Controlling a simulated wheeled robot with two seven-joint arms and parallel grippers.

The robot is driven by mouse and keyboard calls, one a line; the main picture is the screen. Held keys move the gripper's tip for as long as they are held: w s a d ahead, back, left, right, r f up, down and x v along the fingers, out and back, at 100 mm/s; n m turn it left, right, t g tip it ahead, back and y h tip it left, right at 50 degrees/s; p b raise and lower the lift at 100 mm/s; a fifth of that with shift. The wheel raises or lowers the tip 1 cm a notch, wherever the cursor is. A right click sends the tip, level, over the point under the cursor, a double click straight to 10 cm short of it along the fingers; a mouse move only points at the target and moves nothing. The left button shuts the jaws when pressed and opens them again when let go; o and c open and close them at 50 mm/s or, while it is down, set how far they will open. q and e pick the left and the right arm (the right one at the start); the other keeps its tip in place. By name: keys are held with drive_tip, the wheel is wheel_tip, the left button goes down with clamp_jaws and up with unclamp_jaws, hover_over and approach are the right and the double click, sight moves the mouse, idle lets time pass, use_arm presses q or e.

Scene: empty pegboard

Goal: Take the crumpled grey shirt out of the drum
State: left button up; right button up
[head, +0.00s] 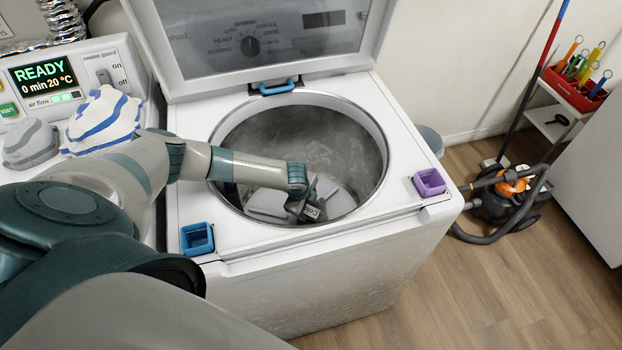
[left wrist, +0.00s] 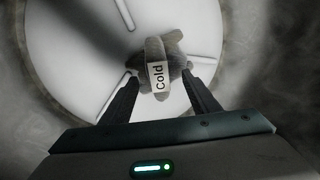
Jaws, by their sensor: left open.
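The washer's drum (head: 350,135) is open, seen from above. My left arm reaches over its rim, and my left gripper (head: 306,206) is down inside. In the left wrist view, the crumpled grey shirt (left wrist: 155,50) lies on the pale drum floor, with a white tag reading "Cold" facing up. The fingers of my left gripper (left wrist: 160,86) are open, one on each side of the shirt; I cannot tell whether they touch it. My right gripper is out of view.
The raised lid (head: 280,40) stands behind the drum. A blue cup (head: 197,240) and a purple cup (head: 429,183) sit at the washer's front corners. A striped cloth (head: 103,118) and another grey cloth (head: 30,145) lie on the machine at left. A vacuum cleaner (head: 505,195) stands right.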

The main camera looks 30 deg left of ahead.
sight(309, 211)
use_arm(q)
drive_tip(key=shift+f, duration=0.1)
drive_tip(key=shift+p+x, duration=0.4)
drive_tip(key=shift+x, duration=2.1)
drive_tip(key=shift+s, duration=0.2)
drive_tip(key=shift+f, duration=0.3)
drive_tip(key=shift+d, duration=0.1)
drive_tip(key=c, duration=1.3)
drive_tip(key=shift+r, duration=0.1)
drive_tip(key=shift+r+b, duration=0.4)
drive_tip(key=shift+r, duration=4.8)
